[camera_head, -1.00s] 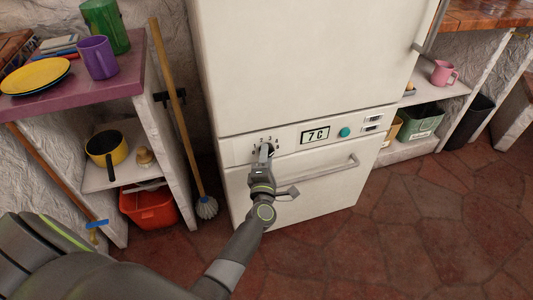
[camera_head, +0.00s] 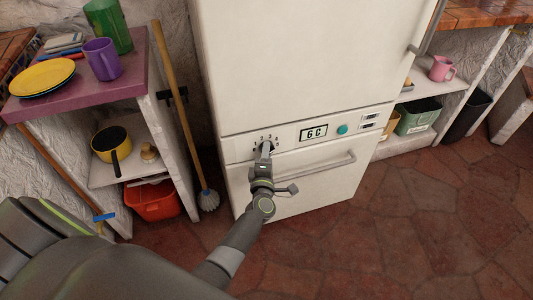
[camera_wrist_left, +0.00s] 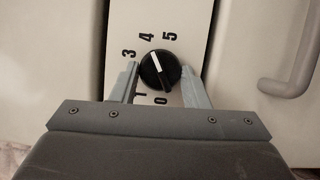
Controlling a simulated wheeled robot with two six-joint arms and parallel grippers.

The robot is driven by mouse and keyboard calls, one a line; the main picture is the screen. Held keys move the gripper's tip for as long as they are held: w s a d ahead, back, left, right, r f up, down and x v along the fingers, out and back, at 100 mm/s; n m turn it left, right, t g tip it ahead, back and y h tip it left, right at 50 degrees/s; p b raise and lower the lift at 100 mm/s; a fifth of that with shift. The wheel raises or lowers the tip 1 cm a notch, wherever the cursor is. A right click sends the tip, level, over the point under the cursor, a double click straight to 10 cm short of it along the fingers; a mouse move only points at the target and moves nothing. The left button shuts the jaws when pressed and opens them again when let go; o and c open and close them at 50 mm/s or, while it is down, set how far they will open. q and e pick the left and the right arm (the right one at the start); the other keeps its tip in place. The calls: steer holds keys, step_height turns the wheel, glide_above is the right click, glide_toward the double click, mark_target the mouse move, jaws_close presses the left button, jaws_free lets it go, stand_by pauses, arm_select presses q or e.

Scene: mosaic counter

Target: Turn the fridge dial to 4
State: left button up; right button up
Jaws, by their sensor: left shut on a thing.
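The white fridge (camera_head: 310,60) has a panel with a black dial (camera_wrist_left: 160,70) ringed by printed numbers. In the left wrist view the dial's white mark points up and a little left, roughly at the 4 (camera_wrist_left: 146,37); the 3 and 5 lie to either side. The 2 is hidden behind a finger. My left gripper (camera_wrist_left: 158,80) is shut on the dial, one finger on each side. It also shows at the panel in the head view (camera_head: 266,150). The display (camera_head: 314,133) reads 6 C. My right gripper is not in view.
A teal button (camera_head: 342,129) is right of the display. A horizontal handle (camera_head: 325,167) runs below the panel. A mop (camera_head: 182,105) stands left of the fridge, beside purple-topped shelves (camera_head: 128,80). The tiled floor (camera_head: 400,220) in front is clear.

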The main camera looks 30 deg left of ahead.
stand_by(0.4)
arm_select(q)
steer(key=o, duration=1)
steer(key=shift+s+d, duration=0.1)
